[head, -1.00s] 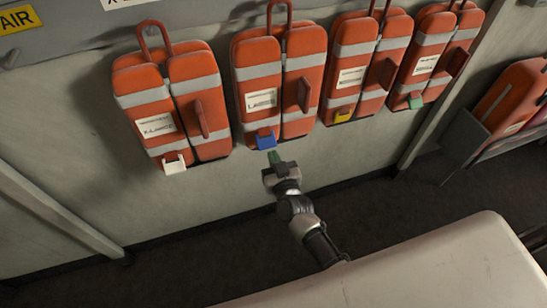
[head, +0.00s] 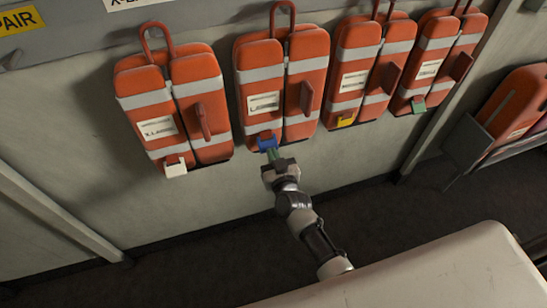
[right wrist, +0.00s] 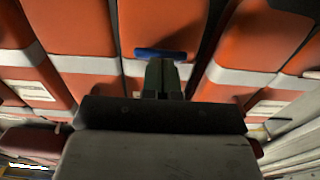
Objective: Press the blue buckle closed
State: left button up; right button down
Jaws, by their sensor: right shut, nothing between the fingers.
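The blue buckle (head: 267,144) is at the bottom of the second orange life vest (head: 262,75) from the left, on the wall. In the right wrist view the buckle (right wrist: 160,54) shows as a blue bar just beyond the fingertips. My right gripper (head: 272,154) is shut and empty, its green fingertips right below the buckle, touching or almost touching it. In the right wrist view the gripper (right wrist: 163,66) points at the buckle. I cannot tell whether the buckle is fully closed. My left gripper is not in view.
Vests with a white buckle (head: 176,168), a yellow buckle (head: 346,120) and a green buckle (head: 417,105) hang on either side. A grey bin (head: 470,143) with orange vests stands at the right. The wall below the vests is bare.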

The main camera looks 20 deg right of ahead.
jog(key=shift+w, duration=0.55)
jog(key=shift+r, duration=0.1)
jog(key=shift+w, duration=0.45)
dwell(0.4)
jog(key=shift+f, duration=0.2)
